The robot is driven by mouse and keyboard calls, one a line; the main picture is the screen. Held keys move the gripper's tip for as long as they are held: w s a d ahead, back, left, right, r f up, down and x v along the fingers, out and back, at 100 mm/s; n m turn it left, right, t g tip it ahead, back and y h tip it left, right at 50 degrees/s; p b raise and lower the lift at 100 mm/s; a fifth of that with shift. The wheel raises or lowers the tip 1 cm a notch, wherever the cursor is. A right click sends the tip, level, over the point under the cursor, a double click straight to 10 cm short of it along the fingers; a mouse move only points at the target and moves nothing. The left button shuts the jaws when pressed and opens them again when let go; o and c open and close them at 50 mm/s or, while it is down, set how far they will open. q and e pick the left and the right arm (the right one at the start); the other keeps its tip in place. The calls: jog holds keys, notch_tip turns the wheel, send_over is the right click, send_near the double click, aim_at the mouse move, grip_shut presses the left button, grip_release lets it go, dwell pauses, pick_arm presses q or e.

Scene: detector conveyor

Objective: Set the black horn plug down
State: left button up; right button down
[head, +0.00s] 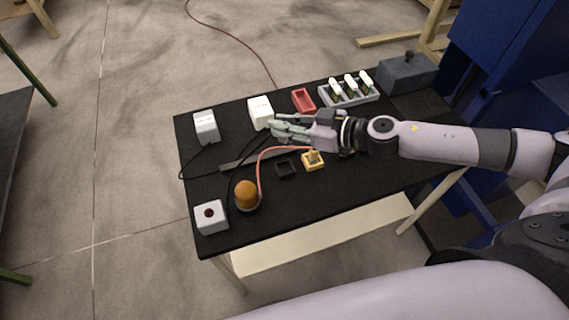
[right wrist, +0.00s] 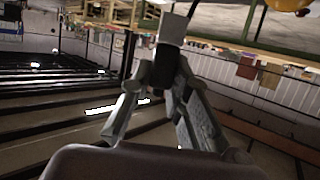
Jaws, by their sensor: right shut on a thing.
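My right gripper (head: 278,130) reaches in from the right over the back half of the black table, close in front of a white box (head: 260,112). In the right wrist view its fingers (right wrist: 158,88) are closed on the black horn plug (right wrist: 166,66). A pale grey block shows just beyond the plug; I cannot tell whether it belongs to it. In the head view the fingers hide the plug, and dark cables run from near them toward the front left. I cannot tell whether the plug touches the table. My left gripper is out of view.
A black square socket (head: 286,168) and a yellow one (head: 313,160) lie in front of my gripper. A red tray (head: 303,100) and grey rack (head: 349,98) are behind.

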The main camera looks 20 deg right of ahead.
notch_tip(320, 180, down, 14)
jog(key=b, duration=0.5)
jog(key=shift+b, duration=0.3)
jog(key=shift+d+r, duration=0.1)
jog(key=c, duration=1.5)
grip_release()
jog(key=shift+f, duration=0.2)
